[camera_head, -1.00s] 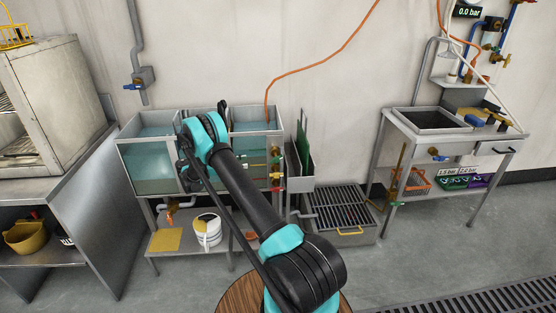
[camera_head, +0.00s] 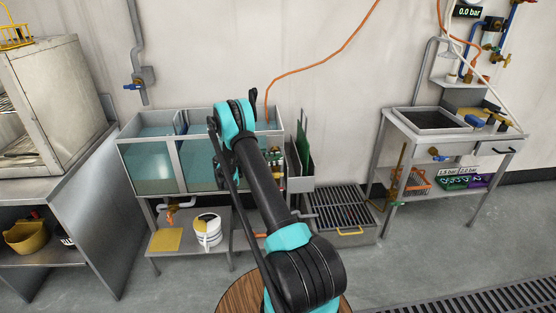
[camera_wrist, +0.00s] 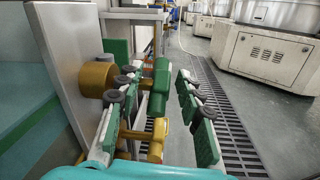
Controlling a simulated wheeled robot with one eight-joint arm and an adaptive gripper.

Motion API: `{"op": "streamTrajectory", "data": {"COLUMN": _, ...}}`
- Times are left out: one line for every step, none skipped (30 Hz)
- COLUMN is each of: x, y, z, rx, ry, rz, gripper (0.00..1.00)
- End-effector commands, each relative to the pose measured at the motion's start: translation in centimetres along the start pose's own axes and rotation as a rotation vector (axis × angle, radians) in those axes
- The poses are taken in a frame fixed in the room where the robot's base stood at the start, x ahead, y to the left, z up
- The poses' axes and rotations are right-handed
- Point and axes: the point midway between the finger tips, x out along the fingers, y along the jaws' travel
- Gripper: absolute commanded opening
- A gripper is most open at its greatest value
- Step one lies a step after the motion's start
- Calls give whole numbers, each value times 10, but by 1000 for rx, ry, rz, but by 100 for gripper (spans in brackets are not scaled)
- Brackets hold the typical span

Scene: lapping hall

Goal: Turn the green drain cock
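The green drain cock (camera_wrist: 160,82) shows in the wrist view as a green handle, with brass fittings (camera_wrist: 157,138) below it in the picture and a brass body (camera_wrist: 94,78) on the grey wall to its left. My gripper (camera_wrist: 158,82) is open, with one green-padded finger on each side of the handle. The right finger stands clear of it; the left finger is close, and I cannot tell if it touches.
A narrow bin with a green panel (camera_head: 304,148) stands right of the tank, beside a floor grate box (camera_head: 345,235). A white bucket (camera_head: 208,230) is on the low shelf. A sink table (camera_head: 400,130) is farther right.

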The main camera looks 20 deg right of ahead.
Motion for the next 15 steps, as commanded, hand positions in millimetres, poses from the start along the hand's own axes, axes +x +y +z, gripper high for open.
{"op": "streamTrajectory", "data": {"x": 5, "y": 0, "z": 0, "rx": 0, "ry": 0, "rz": -2, "gripper": 37}}
{"op": "streamTrajectory", "data": {"x": 7, "y": 0, "z": 0, "rx": 0, "ry": 0, "rz": -1, "gripper": 37}}
{"op": "streamTrajectory", "data": {"x": 10, "y": 0, "z": 0, "rx": 0, "ry": 0, "rz": -1, "gripper": 37}}
{"op": "streamTrajectory", "data": {"x": 11, "y": 0, "z": 0, "rx": 0, "ry": 0, "rz": -1, "gripper": 37}}
{"op": "streamTrajectory", "data": {"x": 12, "y": 0, "z": 0, "rx": 0, "ry": 0, "rz": 0, "gripper": 37}}
{"op": "streamTrajectory", "data": {"x": 13, "y": 0, "z": 0, "rx": 0, "ry": 0, "rz": 0, "gripper": 37}}
{"op": "streamTrajectory", "data": {"x": 14, "y": 0, "z": 0, "rx": 0, "ry": 0, "rz": 0, "gripper": 37}}
{"op": "streamTrajectory", "data": {"x": 14, "y": 0, "z": 0, "rx": 0, "ry": 0, "rz": 0, "gripper": 37}}
{"op": "streamTrajectory", "data": {"x": 14, "y": 0, "z": 0, "rx": 0, "ry": 0, "rz": 0, "gripper": 37}}
{"op": "streamTrajectory", "data": {"x": 14, "y": 0, "z": 0, "rx": 0, "ry": 0, "rz": 0, "gripper": 37}}
{"op": "streamTrajectory", "data": {"x": 14, "y": 0, "z": 0, "rx": 0, "ry": 0, "rz": 0, "gripper": 37}}
{"op": "streamTrajectory", "data": {"x": 14, "y": 0, "z": 0, "rx": 0, "ry": 0, "rz": 0, "gripper": 37}}
{"op": "streamTrajectory", "data": {"x": 14, "y": 0, "z": 0, "rx": 0, "ry": 0, "rz": 0, "gripper": 37}}
{"op": "streamTrajectory", "data": {"x": 14, "y": 0, "z": 0, "rx": 0, "ry": 0, "rz": 0, "gripper": 37}}
{"op": "streamTrajectory", "data": {"x": 14, "y": 0, "z": 0, "rx": 0, "ry": 0, "rz": 0, "gripper": 33}}
